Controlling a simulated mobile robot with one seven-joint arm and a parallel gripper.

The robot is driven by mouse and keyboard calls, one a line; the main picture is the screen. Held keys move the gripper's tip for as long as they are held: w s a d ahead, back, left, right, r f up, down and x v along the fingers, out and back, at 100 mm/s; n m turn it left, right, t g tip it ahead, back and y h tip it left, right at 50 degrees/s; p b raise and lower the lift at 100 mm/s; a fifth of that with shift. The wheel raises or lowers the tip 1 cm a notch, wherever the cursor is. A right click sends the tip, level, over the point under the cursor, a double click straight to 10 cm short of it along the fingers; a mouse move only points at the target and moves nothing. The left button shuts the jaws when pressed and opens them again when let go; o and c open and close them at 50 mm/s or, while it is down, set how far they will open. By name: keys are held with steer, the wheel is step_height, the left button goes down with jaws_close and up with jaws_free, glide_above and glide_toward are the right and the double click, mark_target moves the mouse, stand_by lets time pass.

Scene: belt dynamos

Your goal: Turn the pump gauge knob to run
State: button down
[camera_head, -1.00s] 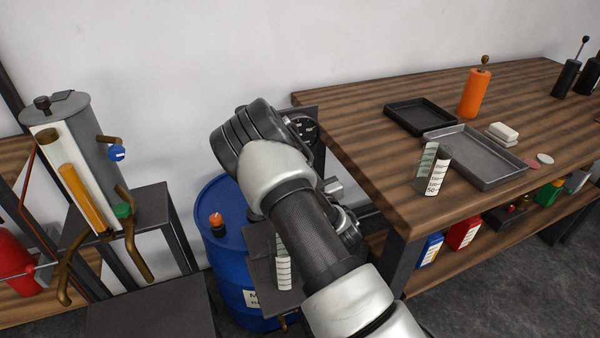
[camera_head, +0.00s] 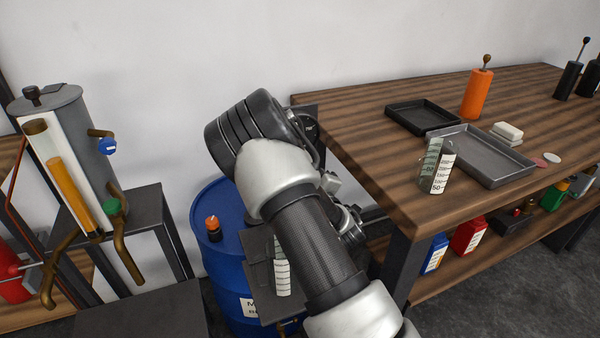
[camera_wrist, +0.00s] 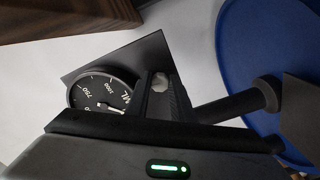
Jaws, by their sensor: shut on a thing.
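The pump gauge (camera_wrist: 98,92), a round black dial with white numbers and "ML", sits on a dark panel (camera_wrist: 135,55) in the wrist view. Its right part is hidden behind my fingers. My gripper (camera_wrist: 162,90) is shut beside the dial on a small pale grey piece, which appears to be the gauge knob (camera_wrist: 160,82). Most of the knob is hidden, so its setting cannot be told. In the head view only an edge of the gauge (camera_head: 309,126) shows past my arm, and my fingers cannot be made out there.
A blue drum (camera_head: 215,262) stands below and left of my arm. The wooden bench (camera_head: 355,160) is close on the right, with a graduated beaker (camera_head: 437,168) near its edge. A dark cylinder (camera_wrist: 235,106) lies right of my fingers in the wrist view.

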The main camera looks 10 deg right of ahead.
steer(key=shift+n, duration=0.7)
steer(key=c, duration=1.5)
jaws_free()
steer(key=shift+c, duration=0.2)
steer(key=shift+s, duration=0.15)
steer(key=s+d+p, duration=0.1)
steer(key=s, duration=0.7)
steer(key=s+d+p, duration=0.2)
steer(key=s, duration=0.6)
steer(key=shift+s+d, duration=0.25)
steer(key=shift+s, duration=0.15)
